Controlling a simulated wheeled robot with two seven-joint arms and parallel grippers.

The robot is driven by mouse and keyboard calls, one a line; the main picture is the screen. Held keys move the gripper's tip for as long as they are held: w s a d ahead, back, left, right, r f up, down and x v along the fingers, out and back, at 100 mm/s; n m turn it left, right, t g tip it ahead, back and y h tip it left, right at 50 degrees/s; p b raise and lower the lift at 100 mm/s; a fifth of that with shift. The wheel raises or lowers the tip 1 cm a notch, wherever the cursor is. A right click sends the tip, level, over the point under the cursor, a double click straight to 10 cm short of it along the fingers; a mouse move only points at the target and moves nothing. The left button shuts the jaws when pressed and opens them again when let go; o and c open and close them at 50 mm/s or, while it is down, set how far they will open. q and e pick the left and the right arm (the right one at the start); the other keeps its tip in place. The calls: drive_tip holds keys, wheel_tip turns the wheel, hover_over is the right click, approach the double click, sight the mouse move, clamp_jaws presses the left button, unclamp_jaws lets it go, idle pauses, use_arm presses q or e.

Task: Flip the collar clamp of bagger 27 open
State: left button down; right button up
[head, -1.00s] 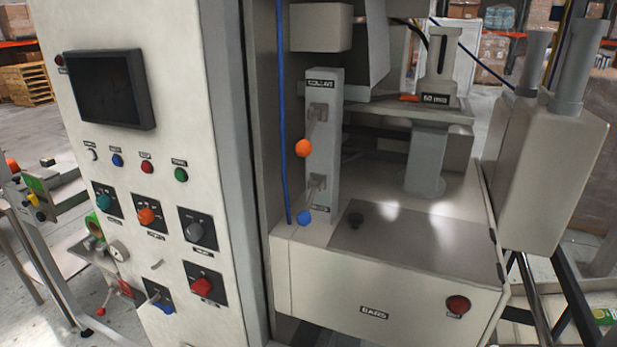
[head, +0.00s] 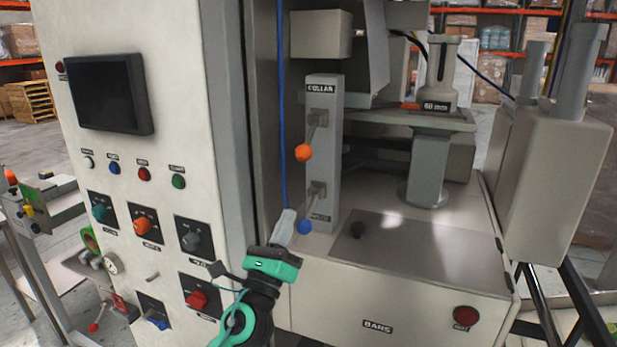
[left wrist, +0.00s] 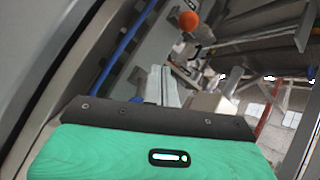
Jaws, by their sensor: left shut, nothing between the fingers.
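The collar clamp is a lever with an orange ball knob (head: 303,152) on a grey upright post (head: 322,220) labelled "COLLAR" at its top. The orange knob also shows at the top of the left wrist view (left wrist: 189,21). A second lever with a blue ball knob (head: 304,227) sits lower on the same post. My left gripper (head: 286,222) is shut and empty, its fingers pointing up just left of the blue knob and below the orange one. It appears apart from the orange knob. My right gripper is not in view.
A white control panel with a dark screen (head: 111,94) and several knobs stands close on the left. A blue hose (head: 282,120) runs down beside the post. A box labelled "BARS" (head: 400,310) with a red button (head: 466,316) juts out below right.

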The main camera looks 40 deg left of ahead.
sight(309, 141)
use_arm(q)
drive_tip(key=r+m+h, duration=0.1)
drive_tip(key=m, duration=0.1)
drive_tip(key=d+r+m+t+h, duration=0.1)
drive_tip(key=m, duration=0.1)
drive_tip(key=shift+s+r+m+h, duration=0.15)
drive_tip(key=shift+r+m+h, duration=0.2)
drive_tip(key=shift+m+h, duration=0.05)
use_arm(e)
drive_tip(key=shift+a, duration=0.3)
